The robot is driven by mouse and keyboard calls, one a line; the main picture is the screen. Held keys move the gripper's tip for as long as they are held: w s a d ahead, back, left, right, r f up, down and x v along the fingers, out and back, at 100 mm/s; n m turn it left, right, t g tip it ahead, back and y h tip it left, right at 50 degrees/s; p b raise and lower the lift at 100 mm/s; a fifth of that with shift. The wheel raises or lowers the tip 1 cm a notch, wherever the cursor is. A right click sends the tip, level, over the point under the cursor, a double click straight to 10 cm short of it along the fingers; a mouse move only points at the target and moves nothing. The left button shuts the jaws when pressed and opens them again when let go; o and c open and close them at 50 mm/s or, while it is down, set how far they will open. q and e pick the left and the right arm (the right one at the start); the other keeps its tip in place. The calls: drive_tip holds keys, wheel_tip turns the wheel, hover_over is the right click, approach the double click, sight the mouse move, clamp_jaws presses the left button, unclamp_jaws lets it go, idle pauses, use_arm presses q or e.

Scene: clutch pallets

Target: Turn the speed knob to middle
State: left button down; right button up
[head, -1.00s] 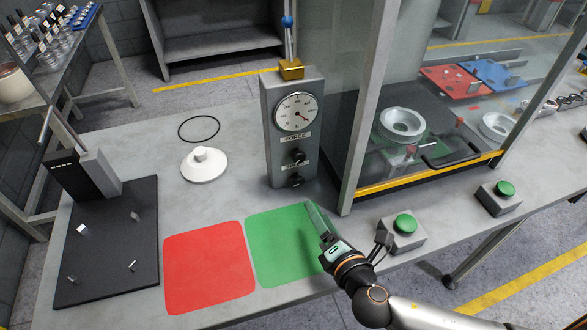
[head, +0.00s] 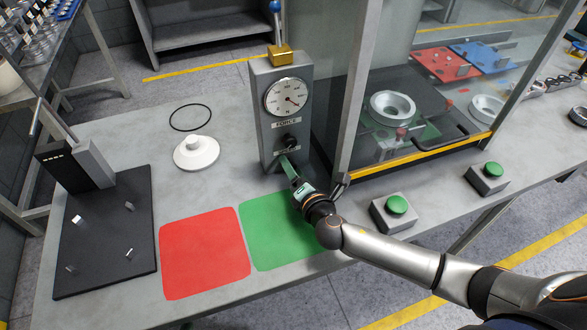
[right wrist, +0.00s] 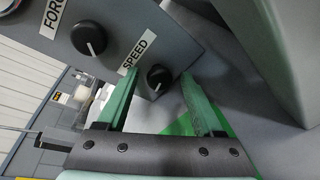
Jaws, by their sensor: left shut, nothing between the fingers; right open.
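The speed knob (right wrist: 158,77) is a small black round knob under the SPEED label on the grey control box (head: 262,125). A pale mark shows on its lower side in the right wrist view. My right gripper (right wrist: 160,74) is open, its green fingertips on either side of the speed knob in that view. I cannot tell whether they touch it. In the head view the right gripper (head: 286,161) is at the lower front of the box and hides the speed knob. My left gripper is not in view.
The force knob (right wrist: 88,38) sits just above, below a round dial (head: 287,98). A glass-walled machine frame (head: 352,120) stands close on the right. Green push buttons (head: 396,204) are in front. Red (head: 203,252) and green (head: 270,232) mats lie flat on the table.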

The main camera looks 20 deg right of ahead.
clamp_jaws()
idle(0.6)
